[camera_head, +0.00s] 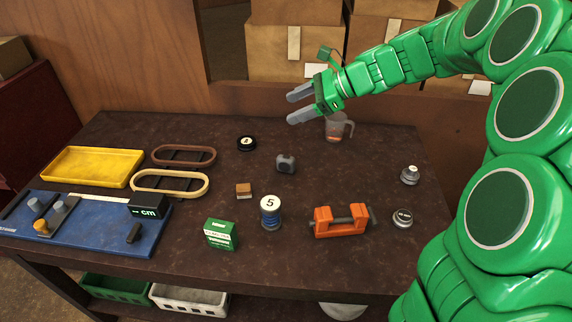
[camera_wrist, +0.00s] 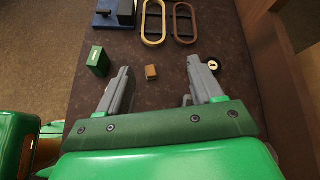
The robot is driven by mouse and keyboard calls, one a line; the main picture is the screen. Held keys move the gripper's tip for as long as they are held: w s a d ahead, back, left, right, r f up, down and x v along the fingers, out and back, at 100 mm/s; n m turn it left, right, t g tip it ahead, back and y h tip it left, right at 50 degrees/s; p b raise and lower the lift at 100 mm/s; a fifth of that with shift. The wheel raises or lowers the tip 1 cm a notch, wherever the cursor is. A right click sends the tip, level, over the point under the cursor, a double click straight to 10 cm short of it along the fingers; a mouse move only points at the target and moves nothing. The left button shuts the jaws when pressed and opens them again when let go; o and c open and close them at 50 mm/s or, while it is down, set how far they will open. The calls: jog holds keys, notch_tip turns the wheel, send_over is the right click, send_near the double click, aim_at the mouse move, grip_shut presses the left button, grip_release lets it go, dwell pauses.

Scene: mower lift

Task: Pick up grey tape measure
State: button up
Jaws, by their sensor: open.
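The grey tape measure (camera_head: 286,163) is a small dark grey, rounded block on the brown table, right of the middle row of objects in the head view. My gripper (camera_head: 300,104) is open and empty, raised above the far side of the table, its fingers pointing left. The tape measure lies below it and nearer the camera in the head view, not touching it. In the wrist view my gripper (camera_wrist: 160,66) shows both grey fingers wide apart. A small grey shape by the right finger there is too unclear to name.
A green box (camera_head: 220,234) stands near the front. Table to the tape measure's right is clear.

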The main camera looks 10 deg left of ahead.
jog(key=w+d+f+m+t+y, duration=0.25)
jog(key=w+m, duration=0.25)
jog(key=w, duration=0.5)
send_near(281, 161)
jog(key=shift+w+a+f+h, duration=0.2)
jog(key=shift+w+a+f, duration=0.2)
jog(key=shift+w+a, duration=0.2)
jog(key=shift+w+a+f+h, duration=0.15)
jog(key=shift+w+a+f, duration=0.3)
jog(key=shift+w+a, duration=0.15)
jog(key=shift+a+f, duration=0.25)
jog(key=shift+f, duration=0.05)
jog(key=shift+x, duration=3.55)
jog(key=shift+c, duration=0.3)
jog(key=shift+r, duration=0.1)
grip_shut()
